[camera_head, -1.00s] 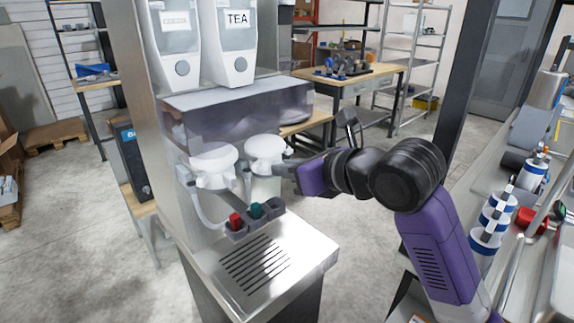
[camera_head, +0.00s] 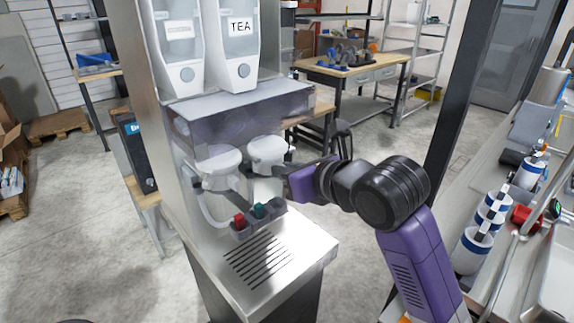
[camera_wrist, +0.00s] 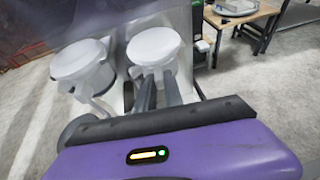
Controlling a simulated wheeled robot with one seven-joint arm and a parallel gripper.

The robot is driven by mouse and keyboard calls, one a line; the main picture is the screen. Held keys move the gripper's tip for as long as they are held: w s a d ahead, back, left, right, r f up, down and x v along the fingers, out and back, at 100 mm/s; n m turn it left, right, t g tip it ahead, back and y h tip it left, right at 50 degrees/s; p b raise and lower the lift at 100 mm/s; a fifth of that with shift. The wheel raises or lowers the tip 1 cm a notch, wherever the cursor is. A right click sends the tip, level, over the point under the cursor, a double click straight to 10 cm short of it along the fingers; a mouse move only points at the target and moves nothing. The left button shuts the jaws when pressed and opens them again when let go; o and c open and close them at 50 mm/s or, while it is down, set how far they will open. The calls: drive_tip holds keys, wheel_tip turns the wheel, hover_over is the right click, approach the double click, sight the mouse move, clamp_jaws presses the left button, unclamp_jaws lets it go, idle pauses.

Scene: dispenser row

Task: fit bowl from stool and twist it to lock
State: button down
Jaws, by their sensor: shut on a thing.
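Two round white bowl-like parts hang side by side under the dispenser (camera_head: 233,122), behind a clear purple-tinted panel. The right one, the bowl (camera_head: 266,150), is beside my gripper (camera_head: 287,166), which comes in from the right. In the wrist view my gripper's two grey fingers (camera_wrist: 158,92) reach to the underside of this bowl (camera_wrist: 154,46) and are shut on its lower part. The left white part (camera_head: 217,160) also shows in the wrist view (camera_wrist: 80,58). The exact grip and the joint above the bowl are partly hidden.
Red and teal pieces stand in a small grey holder (camera_head: 258,221) below the bowls. A slotted metal drip tray (camera_head: 258,262) lies under them. A counter (camera_head: 505,225) with white-and-blue canisters (camera_head: 473,250) is on the right.

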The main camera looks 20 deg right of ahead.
sight(269, 170)
drive_tip(key=shift+s+a+r+m+h+p, duration=0.1)
drive_tip(key=shift+a+m+h+p, duration=0.3)
drive_tip(key=shift+p, duration=1.1)
drive_tip(key=shift+a+m+h+p, duration=0.1)
drive_tip(key=shift+m+h+p, duration=0.5)
drive_tip(key=shift+p, duration=0.9)
drive_tip(key=shift+a+m+h, duration=0.3)
drive_tip(key=shift+a+h, duration=0.1)
drive_tip(key=shift+h, duration=0.1)
drive_tip(key=shift+a+m+h+p, duration=0.3)
drive_tip(key=shift+m+h+p, duration=0.25)
drive_tip(key=shift+h+p, duration=0.1)
drive_tip(key=shift+a+m+h+p, duration=0.25)
drive_tip(key=shift+m+h+p, duration=0.3)
drive_tip(key=shift+h+p, duration=0.1)
drive_tip(key=shift+a+m+h+p, duration=0.15)
drive_tip(key=shift+m+h+p, duration=0.15)
drive_tip(key=shift+m+h, duration=0.15)
drive_tip(key=c, duration=1.4)
unclamp_jaws()
drive_tip(key=shift+o, duration=0.2)
